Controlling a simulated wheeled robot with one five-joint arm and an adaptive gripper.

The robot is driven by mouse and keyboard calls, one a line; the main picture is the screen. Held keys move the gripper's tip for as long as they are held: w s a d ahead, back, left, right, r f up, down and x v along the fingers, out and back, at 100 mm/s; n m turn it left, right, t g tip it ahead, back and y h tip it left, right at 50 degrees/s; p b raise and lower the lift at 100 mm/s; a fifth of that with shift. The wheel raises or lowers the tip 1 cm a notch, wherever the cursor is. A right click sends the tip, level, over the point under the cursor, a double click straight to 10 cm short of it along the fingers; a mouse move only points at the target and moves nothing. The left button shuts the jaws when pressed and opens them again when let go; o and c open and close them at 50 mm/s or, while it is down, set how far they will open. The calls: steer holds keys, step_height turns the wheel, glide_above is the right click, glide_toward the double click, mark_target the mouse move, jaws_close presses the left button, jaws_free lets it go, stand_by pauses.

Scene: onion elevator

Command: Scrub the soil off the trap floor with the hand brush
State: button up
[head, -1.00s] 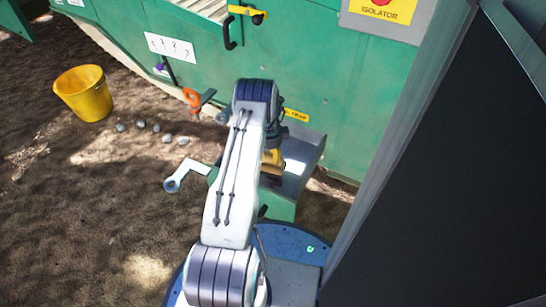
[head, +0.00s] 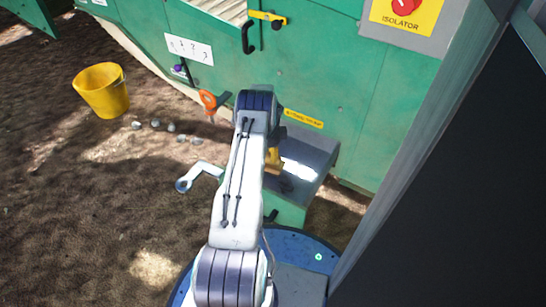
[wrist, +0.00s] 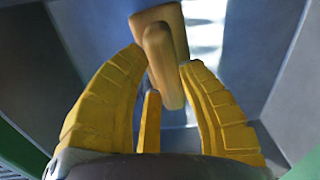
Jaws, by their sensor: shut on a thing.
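My gripper (wrist: 161,62) has its yellow fingers closed around the wooden hand brush (wrist: 168,88). The brush has a tan handle and back; its bristles are hidden. In the head view my gripper (head: 273,158) is partly behind my arm, at the open grey trap (head: 318,157). The wrist view looks down into the trap, with grey walls on both sides and a bright sunlit patch on the trap floor (wrist: 207,40). I cannot make out clear soil on the floor, nor whether the bristles touch it.
The green machine (head: 330,80) stands behind the trap. An orange handle (head: 209,100) and a white crank (head: 200,173) are left of my arm. A yellow bucket (head: 102,92) and several stones (head: 155,123) are on the ground. A dark panel (head: 460,190) fills the right.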

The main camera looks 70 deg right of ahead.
steer(key=shift+w+d, duration=0.15)
steer(key=shift+w, duration=0.4)
steer(key=shift+r, duration=0.1)
steer(key=shift+w+a+p, duration=0.2)
steer(key=shift+a+p, duration=0.6)
steer(key=shift+a, duration=0.1)
steer(key=shift+s+a+f+p, duration=0.15)
steer(key=shift+s+a+p, duration=0.1)
steer(key=shift+s, duration=0.7)
steer(key=shift+s+a+f+p, duration=0.1)
steer(key=shift+s+a+p, duration=0.15)
steer(key=shift+s, duration=0.65)
steer(key=shift+s+a+p, duration=0.15)
steer(key=shift+s+a, duration=0.25)
steer(key=shift+s, duration=1.3)
steer(key=shift+s+a+p, duration=0.1)
steer(key=shift+s+a, duration=0.3)
steer(key=shift+s, duration=1.35)
steer(key=shift+s+a+p, duration=0.15)
steer(key=shift+s+a, duration=0.25)
steer(key=shift+s, duration=1.3)
steer(key=shift+w+d+b, duration=0.3)
steer(key=shift+w+b, duration=0.25)
steer(key=shift+w, duration=1.85)
steer(key=shift+w+d+b, duration=0.25)
steer(key=shift+w+b, duration=0.35)
steer(key=shift+w, duration=1.8)
steer(key=shift+w+d+b, duration=0.3)
steer(key=shift+w+b, duration=0.25)
steer(key=shift+w, duration=1.85)
